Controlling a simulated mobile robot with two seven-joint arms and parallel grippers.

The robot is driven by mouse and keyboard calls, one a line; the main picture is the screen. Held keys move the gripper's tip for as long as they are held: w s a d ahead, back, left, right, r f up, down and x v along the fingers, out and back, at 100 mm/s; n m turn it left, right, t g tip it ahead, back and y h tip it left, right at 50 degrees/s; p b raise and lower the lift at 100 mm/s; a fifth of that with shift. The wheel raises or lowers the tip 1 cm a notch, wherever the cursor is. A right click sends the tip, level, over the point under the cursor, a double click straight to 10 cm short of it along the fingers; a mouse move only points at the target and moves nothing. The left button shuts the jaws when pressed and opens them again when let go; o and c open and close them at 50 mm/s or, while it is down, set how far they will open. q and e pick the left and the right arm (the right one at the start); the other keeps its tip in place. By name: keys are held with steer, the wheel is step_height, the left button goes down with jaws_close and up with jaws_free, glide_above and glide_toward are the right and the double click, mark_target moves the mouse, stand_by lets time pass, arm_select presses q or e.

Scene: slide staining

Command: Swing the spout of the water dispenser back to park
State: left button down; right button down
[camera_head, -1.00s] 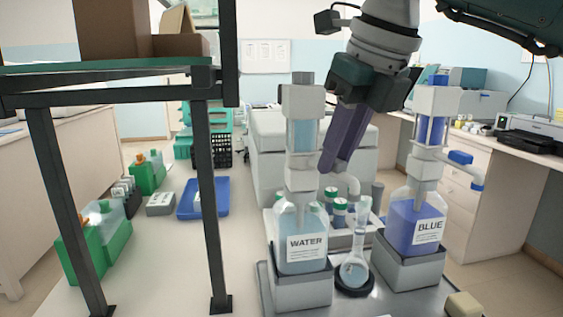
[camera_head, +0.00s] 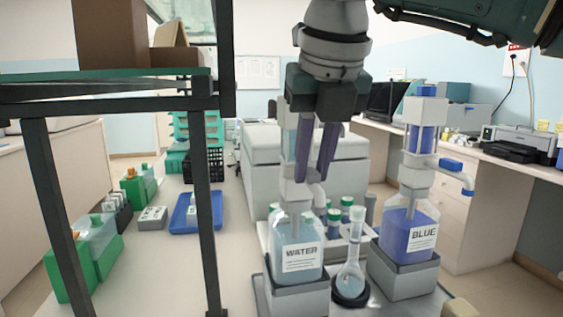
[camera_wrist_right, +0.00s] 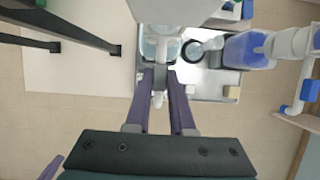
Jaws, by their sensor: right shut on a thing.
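The water dispenser is a clear bottle (camera_head: 296,240) labelled WATER, with a pale pump head above it in a grey base. Its short white spout (camera_head: 318,194) sticks out to the right of the neck. My right gripper (camera_head: 314,178) points down at the spout from above. In the right wrist view its purple fingers (camera_wrist_right: 160,72) stand on both sides of the spout (camera_wrist_right: 158,92), shut on it. The fingers hide part of the pump column in the head view.
A flask (camera_head: 349,284) stands in a dark ring right of the water bottle. The blue dispenser (camera_head: 408,235) stands further right, its spout pointing right. Green-capped bottles (camera_head: 334,220) stand behind. A dark-framed shelf (camera_head: 200,190) stands left.

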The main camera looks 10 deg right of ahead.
steer(key=shift+d, duration=0.1)
steer(key=c, duration=0.8)
jaws_free()
steer(key=shift+o, duration=0.2)
steer(key=shift+r, duration=0.1)
steer(key=b+v, duration=0.2)
steer(key=v, duration=0.7)
steer(key=shift+r, duration=0.35)
steer(key=shift+s, duration=0.1)
